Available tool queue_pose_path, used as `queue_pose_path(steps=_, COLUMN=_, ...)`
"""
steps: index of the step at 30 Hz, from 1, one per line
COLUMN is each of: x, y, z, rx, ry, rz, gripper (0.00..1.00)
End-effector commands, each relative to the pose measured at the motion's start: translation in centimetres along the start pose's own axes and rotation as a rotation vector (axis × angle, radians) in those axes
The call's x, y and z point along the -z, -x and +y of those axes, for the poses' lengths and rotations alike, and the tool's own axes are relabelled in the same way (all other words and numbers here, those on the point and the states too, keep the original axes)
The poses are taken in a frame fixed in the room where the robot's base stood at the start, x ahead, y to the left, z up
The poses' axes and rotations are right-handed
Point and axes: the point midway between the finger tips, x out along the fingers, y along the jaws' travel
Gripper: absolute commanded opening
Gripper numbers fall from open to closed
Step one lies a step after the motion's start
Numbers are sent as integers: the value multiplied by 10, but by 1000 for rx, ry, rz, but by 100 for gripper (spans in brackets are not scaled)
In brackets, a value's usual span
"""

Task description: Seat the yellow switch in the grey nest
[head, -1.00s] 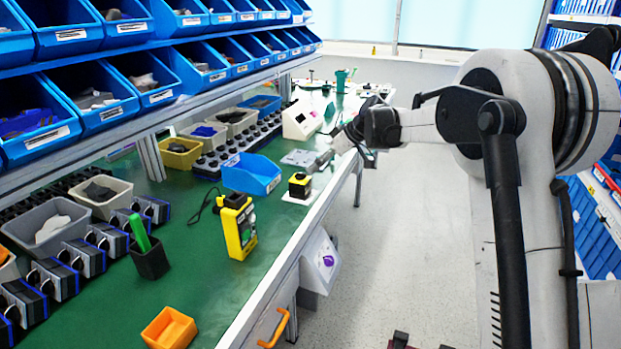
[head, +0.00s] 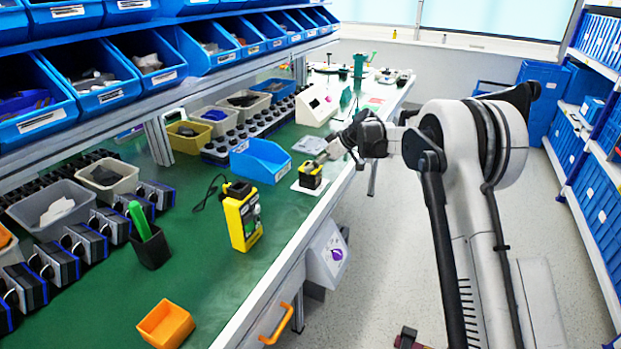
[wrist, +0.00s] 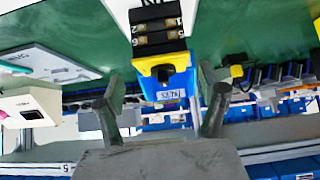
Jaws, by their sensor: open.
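The yellow switch (head: 309,177), a small yellow block with a black part, stands on a white plate (head: 301,188) near the bench's front edge. In the wrist view the switch (wrist: 163,68) is at the top middle, with a dark knob on its near yellow face. My gripper (head: 325,158) is at the switch in the head view. In the wrist view my gripper (wrist: 162,105) is open, one finger low on each side of the switch, with nothing held. A grey plate (head: 310,145) lies just behind; I cannot tell whether it is the grey nest. It also shows in the wrist view (wrist: 45,62).
A blue bin (head: 261,161) stands left of the switch. A larger yellow device (head: 241,222) stands nearer on the green bench. A white box (head: 317,103) stands behind. An orange bin (head: 166,324) is at the front. Shelved blue bins overhang the left.

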Motion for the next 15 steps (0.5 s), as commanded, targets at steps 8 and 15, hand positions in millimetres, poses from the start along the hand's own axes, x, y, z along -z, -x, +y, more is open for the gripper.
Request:
queue_pose_path(steps=8, x=1, y=-17, z=-2, rx=0, ry=0, rz=0, gripper=73)
queue_pose_path(steps=15, x=3, y=-50, z=-5, rx=1, ry=0, rz=0, gripper=73)
